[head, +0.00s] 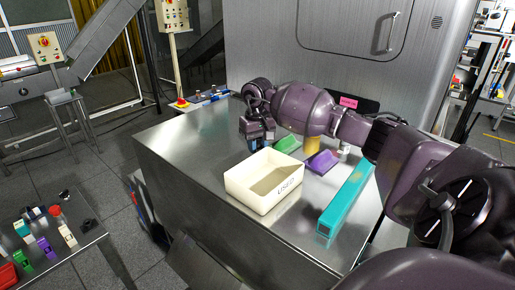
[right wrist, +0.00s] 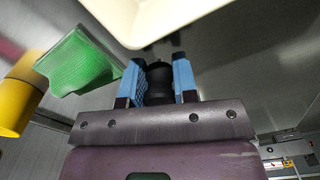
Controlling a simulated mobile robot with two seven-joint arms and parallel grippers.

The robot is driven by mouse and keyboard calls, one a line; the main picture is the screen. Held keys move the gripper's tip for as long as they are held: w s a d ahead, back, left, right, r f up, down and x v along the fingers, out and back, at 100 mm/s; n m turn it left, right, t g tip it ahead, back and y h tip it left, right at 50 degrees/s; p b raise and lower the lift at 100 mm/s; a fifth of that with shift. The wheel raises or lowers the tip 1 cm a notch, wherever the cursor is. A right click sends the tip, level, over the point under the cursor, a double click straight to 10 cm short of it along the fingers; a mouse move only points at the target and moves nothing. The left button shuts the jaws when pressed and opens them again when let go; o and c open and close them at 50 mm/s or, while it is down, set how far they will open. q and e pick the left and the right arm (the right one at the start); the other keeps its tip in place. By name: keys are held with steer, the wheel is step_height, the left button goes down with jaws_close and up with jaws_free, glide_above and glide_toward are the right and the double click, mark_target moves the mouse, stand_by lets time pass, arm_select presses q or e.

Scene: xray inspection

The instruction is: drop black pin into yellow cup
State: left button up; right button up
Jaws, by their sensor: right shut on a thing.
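My right gripper (head: 258,140) is above the steel table near its far left edge, pointing down. In the right wrist view, its blue-padded fingers (right wrist: 157,85) are shut on a dark pin (right wrist: 158,72), the black pin. The pin is hard to make out in the head view. The yellow cup (head: 311,145) stands on the table to the right of the gripper, partly hidden by my right arm. It also shows at the left edge of the right wrist view (right wrist: 14,100). The gripper is apart from the cup. My left gripper is not in view.
A cream bin (head: 245,192) marked USED stands just in front of the gripper. A green block (head: 288,143) lies between gripper and cup, a purple one (head: 322,161) beside the cup. A long teal box (head: 345,200) lies at the right. The table's front left is clear.

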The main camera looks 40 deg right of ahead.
step_height(320, 180, up, 19)
steer(key=shift+f, duration=0.2)
stand_by(0.3)
